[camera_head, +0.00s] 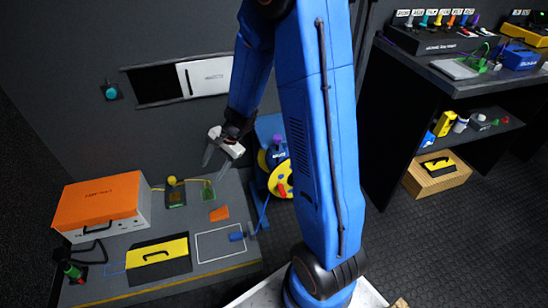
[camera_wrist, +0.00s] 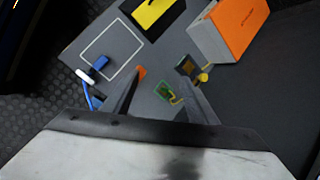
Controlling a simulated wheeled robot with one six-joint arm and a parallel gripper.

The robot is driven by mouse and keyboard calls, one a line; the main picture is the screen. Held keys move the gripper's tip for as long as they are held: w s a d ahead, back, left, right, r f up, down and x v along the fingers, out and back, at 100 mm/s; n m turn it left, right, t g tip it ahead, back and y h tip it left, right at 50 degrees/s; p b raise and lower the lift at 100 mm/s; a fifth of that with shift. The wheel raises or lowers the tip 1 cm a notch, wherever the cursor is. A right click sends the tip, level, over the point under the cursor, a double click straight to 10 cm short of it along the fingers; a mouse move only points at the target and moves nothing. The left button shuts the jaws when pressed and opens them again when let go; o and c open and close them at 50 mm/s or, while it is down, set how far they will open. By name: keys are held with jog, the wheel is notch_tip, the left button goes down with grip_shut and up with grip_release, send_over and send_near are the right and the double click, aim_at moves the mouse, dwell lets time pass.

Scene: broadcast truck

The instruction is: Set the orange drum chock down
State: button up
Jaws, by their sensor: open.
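The orange drum chock (camera_head: 219,214) is a small orange wedge lying on the grey bench top (camera_head: 160,245). It stands apart from the white outlined rectangle beside it. In the wrist view the chock (camera_wrist: 141,72) shows just beyond the tip of the left finger, partly hidden by it. My gripper (camera_head: 214,169) is open and empty, above the bench and the chock. In the wrist view its two fingers (camera_wrist: 160,82) are spread, with nothing between them at their own height.
An orange-lidded case (camera_head: 105,200) and a yellow-black case (camera_head: 158,257) stand on the bench. A small yellow-knobbed device (camera_head: 175,192) and a green piece (camera_head: 207,191) lie behind the chock. A blue connector (camera_head: 237,236) with cable lies at the outlined rectangle (camera_head: 215,243). A yellow reel (camera_head: 278,172) is right.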

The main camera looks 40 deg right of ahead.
jog(key=s+a+r+n, duration=0.1)
jog(key=s+r+n, duration=0.35)
jog(key=r, duration=0.55)
jog(key=s+d+r+n+h, duration=0.1)
jog(key=s+d+r+n, duration=0.1)
jog(key=s+r, duration=0.3)
jog(key=s+d+r+n+t+h, duration=0.1)
jog(key=s+d+r+n+h, duration=0.1)
jog(key=s, duration=0.9)
jog(key=s+d+r+n+t+h, duration=0.1)
jog(key=s+d+r+n+h, duration=0.1)
jog(key=s+r+n, duration=0.3)
jog(key=s+d+r, duration=0.1)
jog(key=s+r, duration=0.2)
jog(key=shift+s+d, duration=0.3)
jog(key=shift+d, duration=0.05)
